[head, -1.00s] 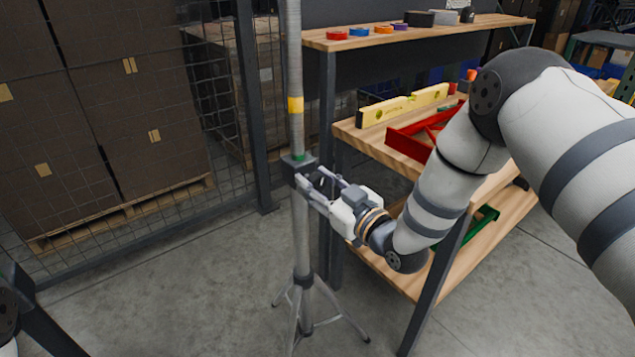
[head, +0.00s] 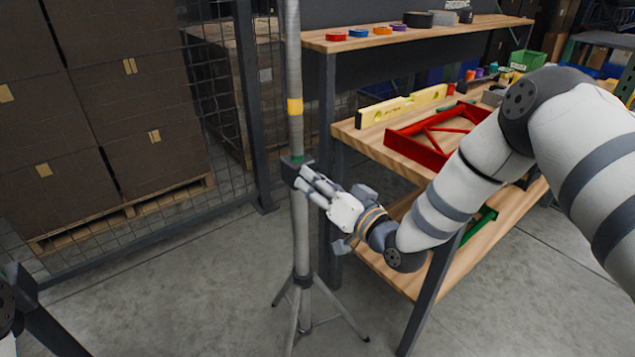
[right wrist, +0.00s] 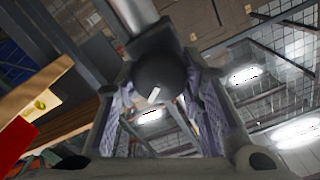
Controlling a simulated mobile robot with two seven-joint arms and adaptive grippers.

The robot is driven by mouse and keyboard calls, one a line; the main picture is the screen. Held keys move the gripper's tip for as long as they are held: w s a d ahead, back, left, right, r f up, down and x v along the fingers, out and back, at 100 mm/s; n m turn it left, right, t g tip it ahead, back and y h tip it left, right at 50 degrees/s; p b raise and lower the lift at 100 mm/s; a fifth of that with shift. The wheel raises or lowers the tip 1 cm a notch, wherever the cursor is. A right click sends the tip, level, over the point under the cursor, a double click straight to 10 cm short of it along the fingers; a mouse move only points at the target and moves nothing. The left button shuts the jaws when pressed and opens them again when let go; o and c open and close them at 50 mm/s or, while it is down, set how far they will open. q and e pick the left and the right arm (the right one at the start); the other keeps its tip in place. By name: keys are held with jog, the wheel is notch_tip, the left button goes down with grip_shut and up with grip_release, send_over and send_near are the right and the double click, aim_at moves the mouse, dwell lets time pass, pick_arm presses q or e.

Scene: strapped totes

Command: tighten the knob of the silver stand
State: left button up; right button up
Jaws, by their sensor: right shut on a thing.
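The silver stand (head: 301,235) is an upright pole on a tripod base, with a yellow band (head: 295,106) higher up and a dark collar (head: 292,172) under a green ring. My right gripper (head: 305,179) reaches the collar from the right and is shut on the knob. In the right wrist view the black round knob (right wrist: 160,76) with a white mark sits between the two fingers, in front of the collar. In the head view the fingers hide the knob. My left gripper is out of view.
A wooden workbench (head: 375,135) stands right of the stand, with a yellow level (head: 400,105) and a red frame (head: 430,140) on it. Tape rolls lie on its upper shelf. A mesh fence (head: 225,105) and stacked boxes (head: 130,100) are behind. Floor left of the stand is clear.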

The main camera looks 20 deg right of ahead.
jog(key=m, duration=0.3)
jog(key=shift+f+m, duration=0.15)
jog(key=shift+m, duration=0.15)
jog(key=m, duration=0.2)
jog(key=shift+d+f+m+b, duration=0.1)
jog(key=shift+m+b, duration=0.2)
jog(key=shift+m, duration=0.1)
jog(key=m+b, duration=0.1)
jog(key=m, duration=0.4)
jog(key=shift+f, duration=0.2)
jog(key=m+b, duration=0.1)
jog(key=m, duration=0.2)
jog(key=shift+f, duration=0.1)
jog(key=m+b, duration=0.2)
jog(key=m, duration=0.1)
jog(key=shift+m, duration=0.4)
jog(key=m+b, duration=0.2)
jog(key=m, duration=0.2)
jog(key=shift+b, duration=0.4)
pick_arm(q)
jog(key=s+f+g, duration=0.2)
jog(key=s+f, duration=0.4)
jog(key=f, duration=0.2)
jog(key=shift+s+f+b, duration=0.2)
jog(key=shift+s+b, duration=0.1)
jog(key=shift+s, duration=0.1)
pick_arm(e)
jog(key=shift+m, duration=0.6)
jog(key=shift+r, duration=0.2)
